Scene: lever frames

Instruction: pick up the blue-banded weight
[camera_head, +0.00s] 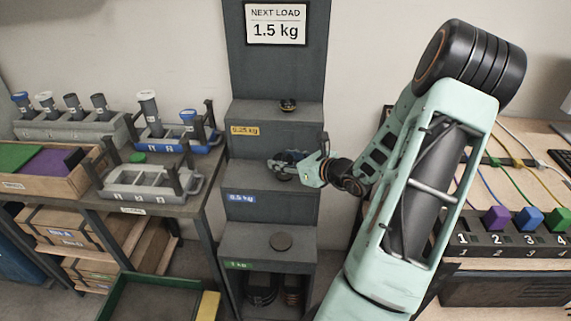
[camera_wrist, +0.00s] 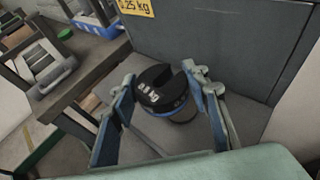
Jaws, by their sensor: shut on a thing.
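The blue-banded weight (camera_wrist: 160,88) is a dark slotted disc with a blue band around its side. It shows between my fingers in the wrist view. In the head view it is mostly hidden by my gripper (camera_head: 291,163) at the middle step, above the blue 0.5 kg label (camera_head: 242,198). My gripper, also in the wrist view (camera_wrist: 165,100), is shut on this weight, with one finger on each side. The weight looks upright and sits at or just above the step; I cannot tell whether it touches it.
A sign (camera_head: 276,23) above reads 1.5 kg. A crowded bench (camera_head: 160,207) is left; a numbered block rack (camera_head: 510,240) is right.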

